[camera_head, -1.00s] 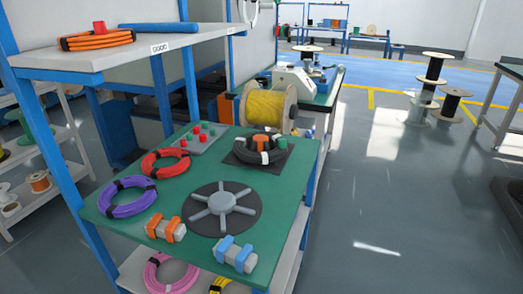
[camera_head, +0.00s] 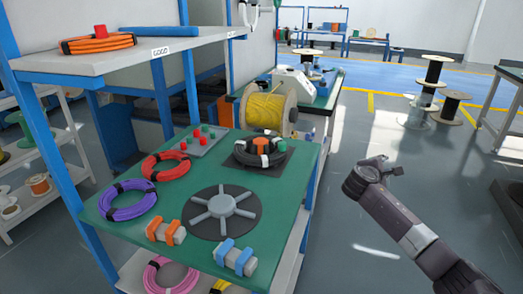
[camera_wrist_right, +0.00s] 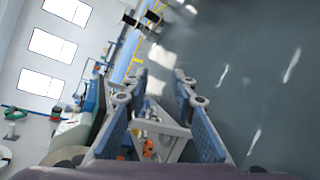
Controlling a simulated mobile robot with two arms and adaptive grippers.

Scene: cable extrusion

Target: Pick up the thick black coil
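The thick black coil (camera_head: 243,153) lies on a dark square mat (camera_head: 280,166) at the back right of the green table. My right gripper (camera_head: 394,169) is right of the table over open floor, well apart from the coil. In the right wrist view its blue-padded fingers (camera_wrist_right: 160,85) are spread with nothing clearly between them. My left gripper is out of view.
The green table (camera_head: 190,262) also holds a red coil (camera_head: 165,165), a purple coil (camera_head: 127,201), a grey spoked disc (camera_head: 222,211) and two clamp blocks. A yellow cable spool (camera_head: 268,108) stands behind.

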